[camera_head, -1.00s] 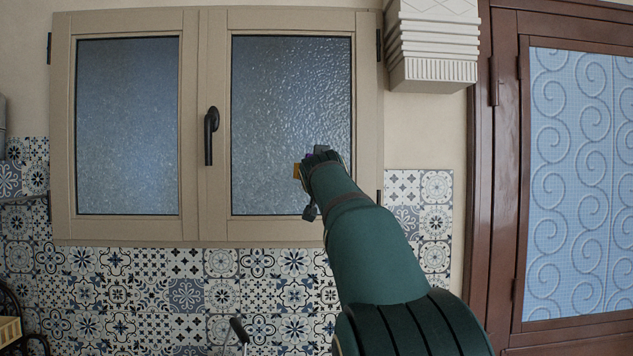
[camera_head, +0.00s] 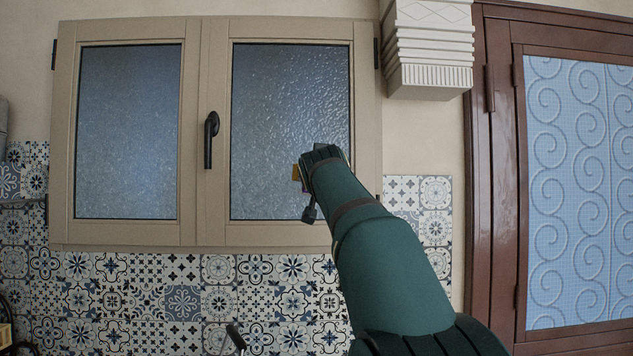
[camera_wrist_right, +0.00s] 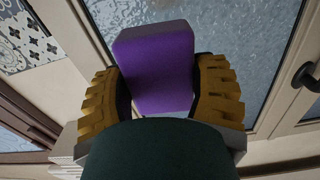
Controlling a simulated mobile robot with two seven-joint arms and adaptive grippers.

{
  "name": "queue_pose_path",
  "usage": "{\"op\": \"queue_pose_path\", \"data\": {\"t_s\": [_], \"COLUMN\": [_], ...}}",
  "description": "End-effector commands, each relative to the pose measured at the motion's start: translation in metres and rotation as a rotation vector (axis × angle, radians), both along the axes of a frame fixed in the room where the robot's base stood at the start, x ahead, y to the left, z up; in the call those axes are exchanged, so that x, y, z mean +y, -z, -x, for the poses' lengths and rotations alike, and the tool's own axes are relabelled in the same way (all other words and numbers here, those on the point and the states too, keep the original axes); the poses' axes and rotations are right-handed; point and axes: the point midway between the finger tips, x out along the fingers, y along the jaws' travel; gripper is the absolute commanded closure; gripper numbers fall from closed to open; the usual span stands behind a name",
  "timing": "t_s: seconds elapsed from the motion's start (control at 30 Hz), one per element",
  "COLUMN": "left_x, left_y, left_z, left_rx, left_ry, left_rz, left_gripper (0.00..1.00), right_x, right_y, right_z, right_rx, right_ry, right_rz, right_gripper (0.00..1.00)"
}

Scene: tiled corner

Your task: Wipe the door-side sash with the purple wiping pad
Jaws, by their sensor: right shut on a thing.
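The purple wiping pad (camera_wrist_right: 155,60) is held between the yellow ribbed fingers of my right gripper (camera_wrist_right: 160,95). In the head view my right gripper (camera_head: 299,176) is mostly hidden behind my green arm, in front of the lower right of the door-side sash. A sliver of purple pad (camera_head: 305,187) shows there. The door-side sash (camera_head: 290,110) is the right one, with textured glass in a beige frame; it also shows behind the pad in the wrist view (camera_wrist_right: 240,40). I cannot tell whether the pad touches the glass. My left gripper is not in view.
A black handle (camera_head: 210,140) stands out between the two sashes. A white ribbed bracket (camera_head: 430,45) juts out at upper right, beside a brown door (camera_head: 495,200). Patterned tiles (camera_head: 180,300) cover the wall below. A dark thin object (camera_head: 235,335) shows at the bottom.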

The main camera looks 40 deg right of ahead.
Motion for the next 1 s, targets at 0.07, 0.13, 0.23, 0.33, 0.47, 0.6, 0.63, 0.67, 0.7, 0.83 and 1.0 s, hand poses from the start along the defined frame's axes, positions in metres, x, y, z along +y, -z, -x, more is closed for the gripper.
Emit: {"op": "queue_pose_path", "data": {"t_s": [0.07, 0.13, 0.23, 0.33, 0.47, 0.6, 0.63, 0.67, 0.7, 0.83, 1.0], "left_x": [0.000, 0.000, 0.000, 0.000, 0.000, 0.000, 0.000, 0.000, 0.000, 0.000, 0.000], "left_y": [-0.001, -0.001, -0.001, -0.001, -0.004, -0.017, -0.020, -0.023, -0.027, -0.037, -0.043], "left_z": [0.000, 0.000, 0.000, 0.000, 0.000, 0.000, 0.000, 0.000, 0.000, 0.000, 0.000], "left_rx": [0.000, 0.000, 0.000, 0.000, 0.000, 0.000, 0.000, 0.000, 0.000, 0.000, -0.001], "left_ry": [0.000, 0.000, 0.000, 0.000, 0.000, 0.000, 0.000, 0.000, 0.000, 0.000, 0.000], "left_rz": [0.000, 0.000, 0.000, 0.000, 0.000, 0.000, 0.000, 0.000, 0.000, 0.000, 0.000], "left_gripper": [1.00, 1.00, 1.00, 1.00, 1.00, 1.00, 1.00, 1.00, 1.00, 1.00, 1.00], "right_x": [0.000, 0.000, 0.000, 0.000, 0.003, 0.015, 0.017, 0.020, 0.022, 0.027, 0.028], "right_y": [-0.001, -0.001, -0.001, -0.001, 0.003, 0.018, 0.022, 0.027, 0.032, 0.045, 0.053], "right_z": [0.000, 0.000, 0.000, 0.000, -0.004, -0.020, -0.023, -0.026, -0.029, -0.032, -0.032], "right_rx": [0.000, 0.000, 0.000, 0.000, 0.005, 0.018, 0.020, 0.021, 0.021, 0.014, 0.001], "right_ry": [0.000, 0.000, 0.000, 0.000, -0.003, -0.011, -0.012, -0.013, -0.013, -0.007, 0.001], "right_rz": [0.000, 0.000, 0.000, 0.000, 0.001, 0.003, 0.003, 0.002, 0.001, 0.002, 0.002], "right_gripper": [0.66, 0.66, 0.66, 0.66, 0.66, 0.66, 0.66, 0.66, 0.66, 0.66, 0.66]}}
